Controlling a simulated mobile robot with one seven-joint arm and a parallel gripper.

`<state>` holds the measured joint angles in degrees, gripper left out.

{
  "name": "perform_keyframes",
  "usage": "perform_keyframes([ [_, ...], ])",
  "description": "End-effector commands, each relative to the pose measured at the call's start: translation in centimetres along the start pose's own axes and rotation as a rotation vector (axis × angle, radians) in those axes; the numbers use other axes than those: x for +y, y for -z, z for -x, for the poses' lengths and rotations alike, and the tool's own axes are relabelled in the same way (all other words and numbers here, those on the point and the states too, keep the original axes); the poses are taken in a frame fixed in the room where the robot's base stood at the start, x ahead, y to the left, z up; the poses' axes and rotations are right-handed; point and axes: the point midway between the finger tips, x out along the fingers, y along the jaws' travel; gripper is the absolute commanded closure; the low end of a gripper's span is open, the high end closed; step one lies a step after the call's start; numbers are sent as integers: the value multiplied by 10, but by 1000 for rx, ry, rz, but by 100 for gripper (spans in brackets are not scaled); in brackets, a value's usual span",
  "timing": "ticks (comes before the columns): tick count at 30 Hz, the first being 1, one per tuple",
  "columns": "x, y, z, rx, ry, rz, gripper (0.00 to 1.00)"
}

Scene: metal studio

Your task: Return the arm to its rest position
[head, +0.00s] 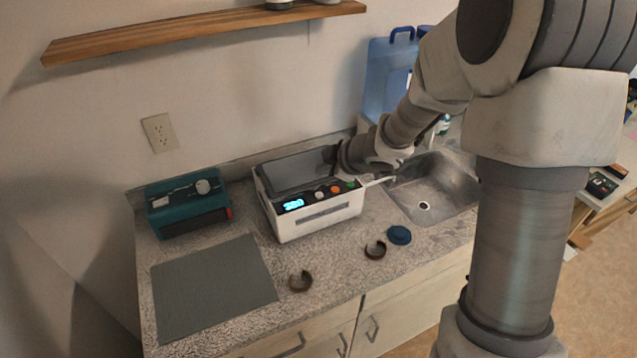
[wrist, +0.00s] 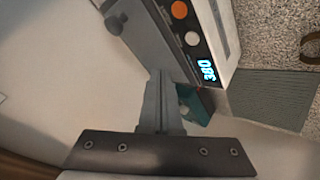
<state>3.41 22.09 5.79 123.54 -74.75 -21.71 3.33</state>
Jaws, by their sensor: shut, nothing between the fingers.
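My gripper (wrist: 159,85) is shut and empty in the wrist view, its fingers pressed together. In the head view, the end of my arm is over the back right part of a white device (head: 318,222) with a grey top and a lit blue display. The fingertips are hard to make out there. In the wrist view the device's front panel (wrist: 208,45) is close beside the fingers, with an orange and a white button and the lit display. I cannot tell whether the fingers touch the device.
A teal box (head: 186,203) and a grey mat (head: 212,287) are on the counter's left. Two dark brown rings (head: 300,282) and a blue lid (head: 399,235) lie in front. A sink (head: 436,187) is right; a blue container (head: 385,75) stands behind. A wooden shelf (head: 200,29) hangs above.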

Motion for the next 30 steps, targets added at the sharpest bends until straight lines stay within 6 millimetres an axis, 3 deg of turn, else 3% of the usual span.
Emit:
perform_keyframes([
  [7,5,0,5,-14,-16,-8,100],
  [11,23,-3,28,-73,-89,-54,100],
  [15,47,-12,73,-176,-206,-159,100],
  [20,58,-23,131,-286,-321,-315,100],
  [25,49,-33,189,-375,-402,-500,100],
  [30,21,-39,240,-436,-437,-697,100],
])
